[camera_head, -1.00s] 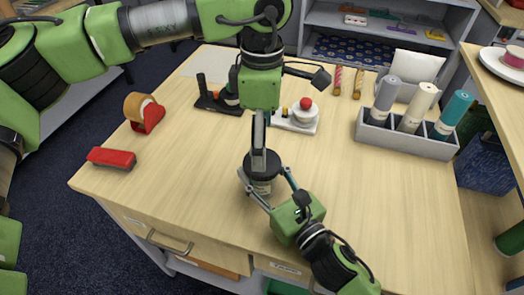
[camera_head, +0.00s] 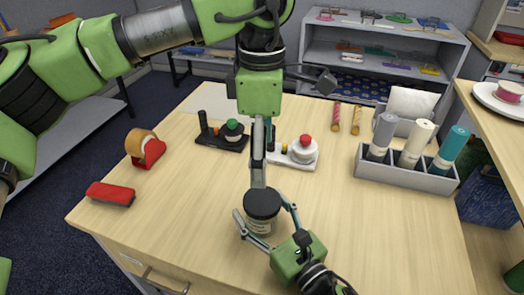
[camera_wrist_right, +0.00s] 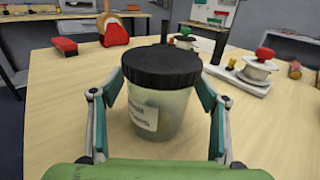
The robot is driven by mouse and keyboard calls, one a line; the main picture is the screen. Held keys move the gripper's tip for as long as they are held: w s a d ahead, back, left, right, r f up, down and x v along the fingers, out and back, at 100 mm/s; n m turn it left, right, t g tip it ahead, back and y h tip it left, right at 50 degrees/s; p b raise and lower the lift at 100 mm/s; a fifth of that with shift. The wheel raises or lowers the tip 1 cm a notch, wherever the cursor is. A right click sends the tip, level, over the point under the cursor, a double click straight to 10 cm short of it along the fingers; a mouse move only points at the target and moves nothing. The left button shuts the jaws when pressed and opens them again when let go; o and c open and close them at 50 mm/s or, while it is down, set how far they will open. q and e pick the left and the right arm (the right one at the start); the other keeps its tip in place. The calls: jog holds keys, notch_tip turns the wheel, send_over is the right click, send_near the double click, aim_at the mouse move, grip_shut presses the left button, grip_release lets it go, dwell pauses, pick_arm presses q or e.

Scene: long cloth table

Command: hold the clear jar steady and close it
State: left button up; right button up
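The clear jar (camera_head: 262,227) stands upright on the table near its front edge, with a pale label. It shows larger in the right wrist view (camera_wrist_right: 165,112). A black lid (camera_head: 262,204) sits level on its mouth; it also shows in the right wrist view (camera_wrist_right: 162,66). My right gripper (camera_head: 262,208) has one finger on each side of the jar, below the lid, and looks shut on it. My left gripper (camera_head: 258,184) points down above the lid's far edge. Its fingers are seen edge-on, and it does not show in the right wrist view.
A tape dispenser (camera_head: 146,149) and red block (camera_head: 111,194) lie to the left. A black stand (camera_head: 220,138) and white stand (camera_head: 294,154) are behind the jar. A grey box of rolls (camera_head: 405,171) is at the right. The table right of the jar is clear.

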jog(key=v, duration=1.2)
jog(key=shift+s, duration=0.1)
dwell(0.4)
